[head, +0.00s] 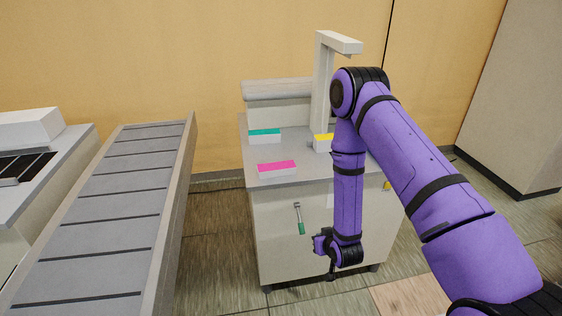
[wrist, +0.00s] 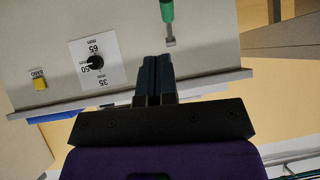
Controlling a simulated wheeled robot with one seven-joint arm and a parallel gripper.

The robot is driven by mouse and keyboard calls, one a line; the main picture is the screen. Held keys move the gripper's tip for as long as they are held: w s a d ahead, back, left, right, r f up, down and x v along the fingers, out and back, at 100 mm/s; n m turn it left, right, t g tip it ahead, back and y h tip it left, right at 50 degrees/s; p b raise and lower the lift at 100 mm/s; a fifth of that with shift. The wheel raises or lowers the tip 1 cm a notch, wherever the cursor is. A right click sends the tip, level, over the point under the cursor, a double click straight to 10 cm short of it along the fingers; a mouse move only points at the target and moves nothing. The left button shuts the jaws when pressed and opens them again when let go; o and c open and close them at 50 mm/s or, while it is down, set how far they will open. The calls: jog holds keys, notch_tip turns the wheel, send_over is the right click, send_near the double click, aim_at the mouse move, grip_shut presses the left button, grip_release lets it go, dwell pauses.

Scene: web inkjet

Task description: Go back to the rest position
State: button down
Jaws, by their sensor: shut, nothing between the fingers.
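My purple arm reaches in from the right in the head view and bends down in front of a grey cabinet (head: 280,235). My gripper (wrist: 157,60) hangs low at the end of it, near the cabinet front. In the wrist view its two dark fingers are together with nothing between them. In the head view the fingers are small and hard to make out.
A green-handled tool (head: 299,218) is on the cabinet front; it also shows in the wrist view (wrist: 168,14). A dial (wrist: 96,63) and yellow button (wrist: 40,83) are nearby. Teal (head: 264,135), pink (head: 277,167) and yellow-topped (head: 323,143) blocks sit on top. A conveyor (head: 105,215) stands left.

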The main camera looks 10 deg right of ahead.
jog(key=w+r+g, duration=0.1)
jog(key=w+r, duration=0.2)
jog(key=r, duration=0.5)
jog(key=w+r, duration=0.2)
jog(key=r, duration=0.7)
jog(key=s+d+r+g, duration=0.1)
jog(key=s+r, duration=0.1)
jog(key=r, duration=0.7)
jog(key=s+d+r, duration=0.2)
jog(key=r, duration=0.7)
jog(key=s+d+r+g+h, duration=0.1)
jog(key=s+r+g, duration=0.1)
jog(key=s+r, duration=1.4)
jog(key=s, duration=0.5)
jog(key=s+d+r+g, duration=0.1)
jog(key=s+r, duration=0.2)
jog(key=s, duration=0.5)
jog(key=shift+r+m, duration=0.15)
jog(key=shift+m, duration=0.15)
